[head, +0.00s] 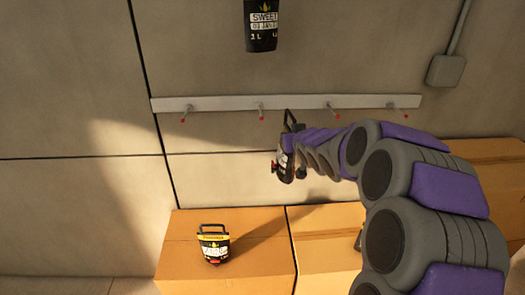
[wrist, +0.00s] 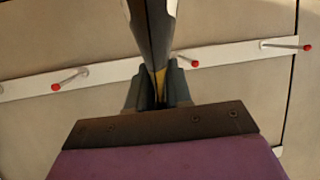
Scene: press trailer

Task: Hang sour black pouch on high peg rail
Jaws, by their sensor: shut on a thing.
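A black pouch (head: 285,165) with a loop handle is in my gripper (head: 300,172), in front of the wall below a pale peg rail (head: 210,104). Its label is too small and turned to read. In the wrist view the pouch (wrist: 153,35) shows edge-on, upright between the two fingers of my gripper (wrist: 158,88), which are shut on it. The rail (wrist: 110,72) crosses behind it, with red-tipped pegs on both sides. The handle top reaches about the rail's height in the head view. No higher rail is in view.
A black pouch marked SWEET (head: 262,28) hangs above the rail, its top cut off. More boxes (head: 320,225) line the wall. A grey wall box (head: 446,70) with a conduit is at upper right.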

